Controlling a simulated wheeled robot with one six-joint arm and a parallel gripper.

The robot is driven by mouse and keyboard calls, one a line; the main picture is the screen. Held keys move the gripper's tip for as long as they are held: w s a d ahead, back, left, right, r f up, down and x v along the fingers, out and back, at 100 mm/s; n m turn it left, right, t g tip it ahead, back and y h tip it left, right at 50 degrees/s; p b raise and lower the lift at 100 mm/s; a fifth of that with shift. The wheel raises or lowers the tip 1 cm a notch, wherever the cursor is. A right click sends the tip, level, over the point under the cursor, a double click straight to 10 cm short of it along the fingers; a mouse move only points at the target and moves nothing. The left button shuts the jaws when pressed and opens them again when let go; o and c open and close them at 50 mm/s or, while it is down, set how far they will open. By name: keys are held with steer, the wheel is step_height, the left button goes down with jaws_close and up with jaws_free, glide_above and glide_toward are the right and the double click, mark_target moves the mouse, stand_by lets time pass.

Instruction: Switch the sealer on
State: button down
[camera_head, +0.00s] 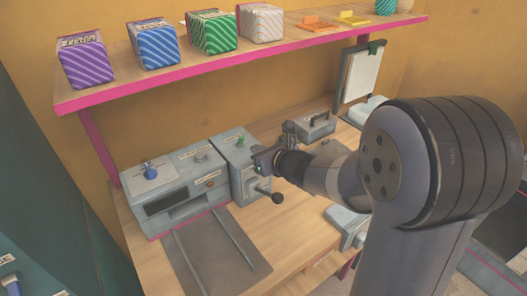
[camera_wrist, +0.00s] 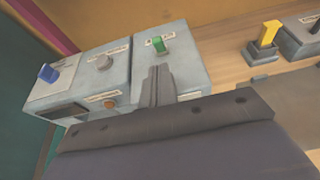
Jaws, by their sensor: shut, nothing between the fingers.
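A grey machine (camera_head: 178,190) with a dark front slot stands on the bench. It has a blue switch (camera_head: 148,167), a grey knob (camera_head: 201,156) and an orange-brown button (camera_head: 211,183). A grey box with a green switch (camera_head: 240,142) stands against its right side. The wrist view shows the blue switch (camera_wrist: 48,73), grey knob (camera_wrist: 104,62) and green switch (camera_wrist: 160,43). The labels are too small to read, so I cannot tell which unit is the sealer. My gripper (camera_head: 260,160) is shut and empty at the box; its fingers (camera_wrist: 158,84) point toward the green switch, apparently just short of it.
A lever with a black ball (camera_head: 278,198) sticks out from the box's front. A dark mat with rails (camera_head: 215,250) lies before the slot. A yellow switch (camera_wrist: 268,35) stands on another unit to the right. A pink-edged shelf (camera_head: 230,62) with striped boxes hangs above.

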mark_target(243, 138)
steer(key=shift+p+x, duration=0.4)
steer(key=shift+x, duration=2.45)
steer(key=shift+w+a+r+g+h+p, duration=0.2)
steer(key=shift+r+g+h+p, duration=0.4)
steer(key=shift+p, duration=0.85)
steer(key=shift+w+p, duration=0.1)
steer(key=shift+p, duration=0.3)
steer(key=shift+w+a+r+b, duration=0.15)
steer(key=shift+w+a+r, duration=0.25)
steer(key=shift+w, duration=0.1)
steer(key=shift+w+a+r+b, duration=0.15)
steer(key=shift+w+a+r, duration=0.2)
steer(key=shift+w, duration=0.2)
steer(key=shift+r, duration=0.15)
steer(key=shift+r+p, duration=0.7)
